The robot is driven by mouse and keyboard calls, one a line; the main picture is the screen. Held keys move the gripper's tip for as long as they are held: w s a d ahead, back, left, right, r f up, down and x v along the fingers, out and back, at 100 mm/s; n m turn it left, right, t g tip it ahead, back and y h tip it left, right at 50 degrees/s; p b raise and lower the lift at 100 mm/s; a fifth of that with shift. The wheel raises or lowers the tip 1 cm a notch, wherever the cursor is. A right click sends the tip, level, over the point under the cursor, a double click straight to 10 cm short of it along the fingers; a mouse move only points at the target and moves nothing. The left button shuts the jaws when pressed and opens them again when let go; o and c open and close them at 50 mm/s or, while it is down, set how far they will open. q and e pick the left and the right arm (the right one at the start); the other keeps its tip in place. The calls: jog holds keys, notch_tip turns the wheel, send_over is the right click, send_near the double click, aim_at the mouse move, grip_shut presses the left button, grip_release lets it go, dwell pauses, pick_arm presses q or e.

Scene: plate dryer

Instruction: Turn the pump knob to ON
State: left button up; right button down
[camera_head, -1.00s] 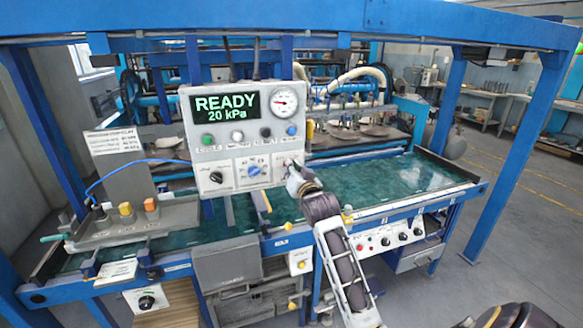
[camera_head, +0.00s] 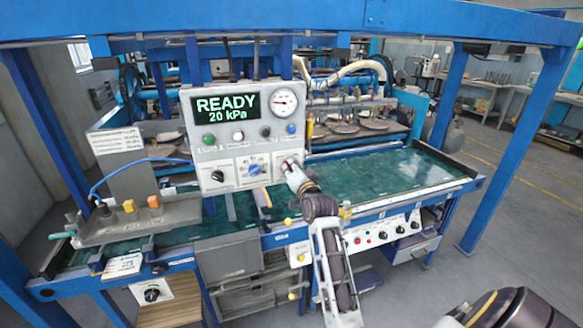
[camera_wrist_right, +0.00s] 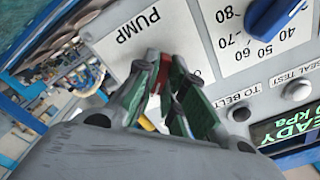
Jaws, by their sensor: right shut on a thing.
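The grey control panel (camera_head: 226,150) stands at the centre, with a READY 20 kPa display (camera_head: 227,107). The PUMP label (camera_wrist_right: 137,25) shows on its face in the right wrist view. My right gripper (camera_head: 289,164) is at the panel's lower right corner; it also shows in the right wrist view (camera_wrist_right: 157,85). It is shut on the pump knob, and a red part of the knob (camera_wrist_right: 153,84) shows between the green-padded fingers. The fingers hide most of the knob, so its setting cannot be read. My left gripper is not in view.
A black knob (camera_head: 217,176) and a blue dial knob (camera_head: 254,169) sit left of my right gripper. A pressure gauge (camera_head: 284,102) is above. The green worktable (camera_head: 395,172) spreads to the right, and a blue frame post (camera_head: 516,145) stands at the far right.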

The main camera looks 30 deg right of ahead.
jog(key=c, duration=1.5)
grip_release()
jog(key=v, duration=1.2)
jog(key=shift+f, duration=0.15)
